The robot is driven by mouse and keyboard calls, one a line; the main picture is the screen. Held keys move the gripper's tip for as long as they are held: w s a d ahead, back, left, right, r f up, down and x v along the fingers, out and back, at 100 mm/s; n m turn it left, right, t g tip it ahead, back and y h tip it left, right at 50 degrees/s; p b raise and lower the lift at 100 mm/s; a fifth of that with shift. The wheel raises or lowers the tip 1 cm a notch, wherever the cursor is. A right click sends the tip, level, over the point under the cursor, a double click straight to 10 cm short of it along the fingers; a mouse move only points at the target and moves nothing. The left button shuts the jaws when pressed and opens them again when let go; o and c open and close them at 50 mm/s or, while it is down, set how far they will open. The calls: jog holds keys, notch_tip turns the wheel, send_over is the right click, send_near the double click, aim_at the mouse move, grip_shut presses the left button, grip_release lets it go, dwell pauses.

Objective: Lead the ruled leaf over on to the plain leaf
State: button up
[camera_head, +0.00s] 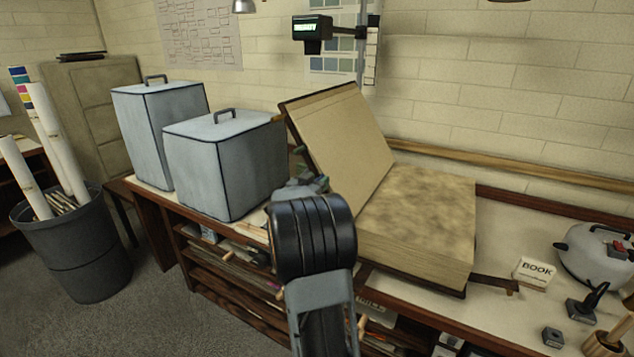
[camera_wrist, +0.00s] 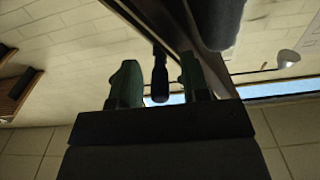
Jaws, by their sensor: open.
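A large open book lies on the bench. Its left leaf (camera_head: 340,135) is tilted up steeply and looks plain tan; I cannot make out ruling on it. Its right leaf (camera_head: 425,205) lies flat and has a mottled brown, marbled face. My gripper (camera_head: 302,165) is at the outer left edge of the raised leaf, partly hidden behind my own arm. In the wrist view, my gripper's green fingers (camera_wrist: 160,78) are apart. A dark, rounded peg-like piece (camera_wrist: 160,70) shows between them; I cannot tell whether they touch it.
Two pale blue lidded boxes (camera_head: 225,165) stand left of the book. A "BOOK" card (camera_head: 535,271), a white lidded pot (camera_head: 597,255) and small tools are at the right. A lit display (camera_head: 312,28) hangs above the book. A dark bin (camera_head: 75,250) with paper rolls stands at the left.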

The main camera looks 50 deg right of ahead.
grip_shut()
dwell(0.3)
jog(key=shift+s, duration=0.1)
